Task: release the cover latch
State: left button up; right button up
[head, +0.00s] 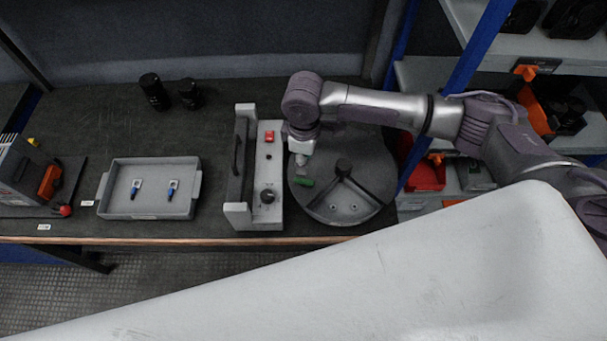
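A small green part (304,182), which may be the cover latch, shows at the left edge of a round grey disc (352,205) on the bench. The disc carries a dark hub with dark arms. Just left of it stands a grey unit (267,212) with a red switch, a black knob and a dark handle. My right arm reaches in from the right, and its gripper (301,158) points down over the disc's left edge, just behind the green part. The fingers are small and partly hidden by the wrist, so contact and opening are unclear. My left gripper is out of view.
A grey tray (150,213) holds two blue-tipped pieces. Two black cylinders (154,92) stand at the back. A dark device with a red knob (66,211) is far left.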

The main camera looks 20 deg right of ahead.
aim_at(304, 181)
notch_tip(304, 181, down, 10)
jog(key=shift+w+f+p, duration=0.1)
jog(key=shift+p, duration=0.4)
grip_shut()
